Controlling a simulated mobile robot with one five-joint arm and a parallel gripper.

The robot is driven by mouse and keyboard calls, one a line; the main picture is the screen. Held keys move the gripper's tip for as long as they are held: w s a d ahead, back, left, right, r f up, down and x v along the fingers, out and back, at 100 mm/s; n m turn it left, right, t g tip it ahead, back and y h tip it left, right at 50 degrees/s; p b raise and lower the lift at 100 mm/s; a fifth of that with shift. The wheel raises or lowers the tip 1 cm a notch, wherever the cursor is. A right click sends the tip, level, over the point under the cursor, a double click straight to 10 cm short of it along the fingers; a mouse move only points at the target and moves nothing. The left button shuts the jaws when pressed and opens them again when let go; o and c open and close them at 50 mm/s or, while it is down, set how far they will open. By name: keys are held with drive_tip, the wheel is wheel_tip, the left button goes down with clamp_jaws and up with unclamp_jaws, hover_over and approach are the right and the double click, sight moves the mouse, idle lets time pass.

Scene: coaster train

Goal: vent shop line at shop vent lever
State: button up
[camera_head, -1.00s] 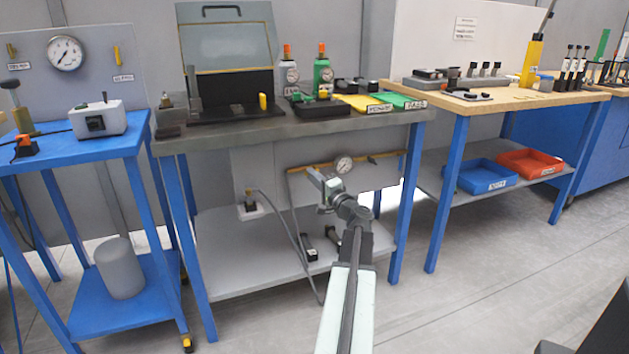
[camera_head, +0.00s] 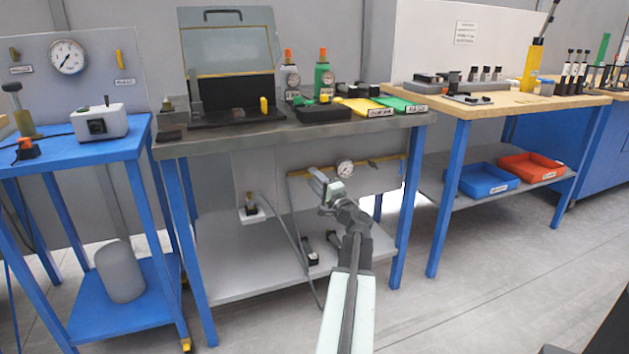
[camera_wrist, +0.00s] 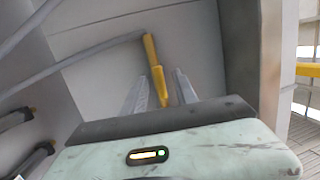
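My gripper (camera_head: 316,178) reaches under the grey bench, close to the lower panel (camera_head: 380,178) with a round gauge (camera_head: 345,168). In the wrist view a yellow lever (camera_wrist: 151,55) stands in front of a pale wall, and its lower end lies between the fingers of my gripper (camera_wrist: 161,82). The fingers are apart, with a gap visible on each side of the lever. I cannot tell whether either finger touches it. No label on the lever is readable, and in the head view my gripper hides much of that spot.
The grey bench top (camera_head: 230,136) lies above my arm, with blue legs on both sides. A grey lower shelf (camera_head: 225,255) and a hose (camera_head: 290,240) are close by. A blue cart (camera_head: 70,150) stands left, a wooden-topped bench (camera_head: 500,104) right. The floor in front is open.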

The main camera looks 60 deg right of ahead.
drive_tip(key=b+v, duration=0.1)
drive_tip(key=v, duration=0.6)
drive_tip(key=shift+s+b, duration=0.3)
drive_tip(key=shift+s, duration=0.05)
drive_tip(key=shift+a+f, duration=0.1)
drive_tip(key=shift+a, duration=0.05)
